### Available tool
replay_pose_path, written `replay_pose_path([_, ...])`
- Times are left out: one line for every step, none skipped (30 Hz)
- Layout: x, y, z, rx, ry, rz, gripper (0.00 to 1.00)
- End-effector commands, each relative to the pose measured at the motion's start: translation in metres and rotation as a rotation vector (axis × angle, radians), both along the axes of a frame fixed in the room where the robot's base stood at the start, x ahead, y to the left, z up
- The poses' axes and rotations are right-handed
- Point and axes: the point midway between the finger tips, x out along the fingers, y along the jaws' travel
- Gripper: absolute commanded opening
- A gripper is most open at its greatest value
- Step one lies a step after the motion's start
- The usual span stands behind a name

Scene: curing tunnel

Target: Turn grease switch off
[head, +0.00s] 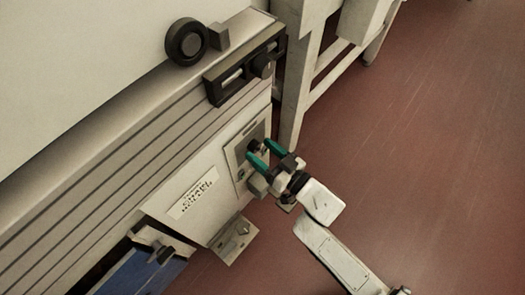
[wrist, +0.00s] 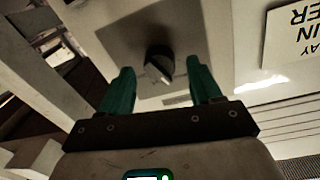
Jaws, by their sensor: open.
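The grease switch (wrist: 160,62) is a dark round knob with a light pointer on a grey plate, seen in the wrist view between and beyond my fingertips. In the head view the switch (head: 254,146) is small and partly hidden by my gripper. My gripper (head: 267,150) has teal fingers, open on either side of the switch. It also shows in the wrist view (wrist: 160,88) with a clear gap between the fingers. I cannot tell whether either finger touches the knob. The grey switch plate (head: 241,160) is on the side of a pale machine.
A lettered label (head: 194,193) is beside the switch plate. A black bracket (head: 245,66) and a black wheel (head: 187,41) are above it. A blue part (head: 150,272) is at lower left. Pale frame legs (head: 294,75) stand close behind. The red floor (head: 440,130) at right is clear.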

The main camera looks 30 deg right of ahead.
Motion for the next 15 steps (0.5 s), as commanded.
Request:
replay_pose_path([0.0030, 0.0006, -0.0002, 0.000, 0.000, 0.000, 0.64])
replay_pose_path([0.0041, 0.0009, -0.0001, -0.001, 0.000, 0.000, 0.64])
replay_pose_path([0.0050, 0.0011, -0.0001, -0.001, 0.000, -0.001, 0.64])
replay_pose_path([0.0054, 0.0012, -0.0001, -0.001, 0.001, -0.001, 0.64])
replay_pose_path([0.0056, 0.0013, -0.0001, -0.001, 0.001, -0.001, 0.64])
replay_pose_path([0.0057, 0.0013, -0.0001, -0.001, 0.001, -0.001, 0.64])
replay_pose_path([0.0056, 0.0013, -0.0001, 0.000, 0.001, -0.001, 0.64])
replay_pose_path([0.0055, 0.0012, 0.0000, 0.000, 0.001, -0.001, 0.64])
replay_pose_path([0.0055, 0.0012, 0.0000, 0.000, 0.001, -0.001, 0.64])
replay_pose_path([0.0054, 0.0012, 0.0000, 0.000, 0.001, -0.001, 0.64])
replay_pose_path([0.0054, 0.0012, 0.0000, 0.000, 0.001, -0.001, 0.64])
replay_pose_path([0.0054, 0.0012, 0.0000, 0.000, 0.001, -0.001, 0.60])
replay_pose_path([0.0053, 0.0012, 0.0000, 0.000, 0.001, -0.001, 0.57])
replay_pose_path([0.0052, 0.0013, 0.0000, 0.000, 0.000, -0.001, 0.54])
replay_pose_path([0.0053, 0.0012, 0.0000, 0.000, 0.000, -0.001, 0.51])
